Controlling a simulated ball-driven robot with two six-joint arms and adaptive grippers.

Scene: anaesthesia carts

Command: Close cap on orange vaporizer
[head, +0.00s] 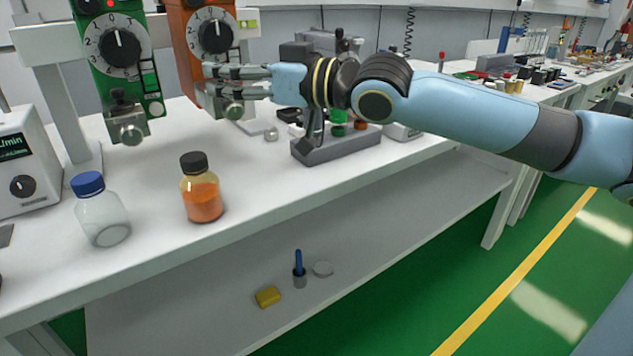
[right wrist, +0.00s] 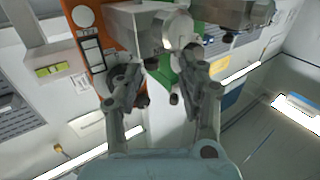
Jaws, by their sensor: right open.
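The orange vaporizer (head: 190,62) hangs at the top of the head view, with a black numbered dial on its front. A metal filler cap (head: 234,110) sits low on it, just below my right gripper (head: 208,80). The gripper reaches in from the right across the vaporizer's lower front, its fingers apart and empty. In the right wrist view, the orange body (right wrist: 88,30) is at upper left. The two fingers are spread, with a green part (right wrist: 163,75) behind them. Whether the fingers touch the cap, and how far it is closed, I cannot tell. My left gripper is not in view.
A green vaporizer (head: 112,55) hangs left of the orange one. A blue-capped clear bottle (head: 103,215) and a black-capped orange bottle (head: 202,197) stand on the white bench (head: 150,250). A grey device (head: 335,150) stands under my right arm.

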